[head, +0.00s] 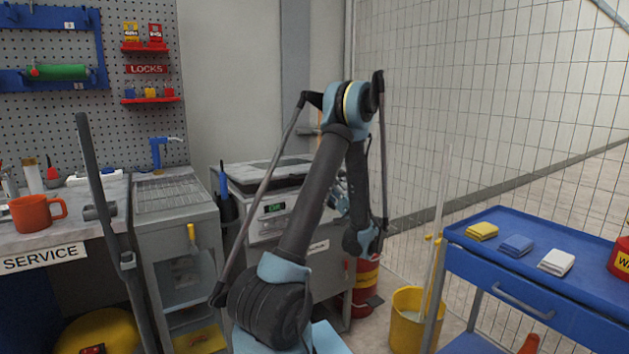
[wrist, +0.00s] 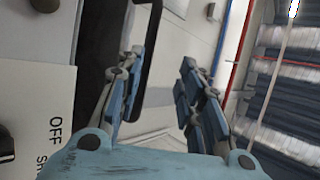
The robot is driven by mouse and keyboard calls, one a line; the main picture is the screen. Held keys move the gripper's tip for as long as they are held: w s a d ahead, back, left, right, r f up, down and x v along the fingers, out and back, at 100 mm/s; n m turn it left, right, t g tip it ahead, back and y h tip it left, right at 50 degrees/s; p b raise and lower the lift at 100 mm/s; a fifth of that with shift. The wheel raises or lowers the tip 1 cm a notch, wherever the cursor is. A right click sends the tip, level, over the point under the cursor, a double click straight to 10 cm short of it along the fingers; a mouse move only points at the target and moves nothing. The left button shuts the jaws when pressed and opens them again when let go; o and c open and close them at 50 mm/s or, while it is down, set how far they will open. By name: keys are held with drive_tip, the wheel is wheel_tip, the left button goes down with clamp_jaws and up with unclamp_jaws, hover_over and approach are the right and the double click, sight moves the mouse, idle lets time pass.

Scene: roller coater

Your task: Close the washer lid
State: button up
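My gripper is mostly hidden behind my arm at the washer's right side in the head view. In the wrist view my gripper (wrist: 162,75) has its two blue-grey fingers apart, with nothing clearly held between them. A pale surface and a dark bar (wrist: 150,45) show beyond the fingers.
A service bench with an orange mug (head: 37,212) and a grey sink unit (head: 172,195) stand left. A red cylinder (head: 367,280) and yellow bucket (head: 414,315) are on the floor right of the washer. A blue cart (head: 540,285) stands at the right, before a mesh fence.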

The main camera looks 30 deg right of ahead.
drive_tip(key=s+d, duration=0.5)
drive_tip(key=s, duration=0.2)
drive_tip(key=shift+s, duration=0.2)
idle(0.4)
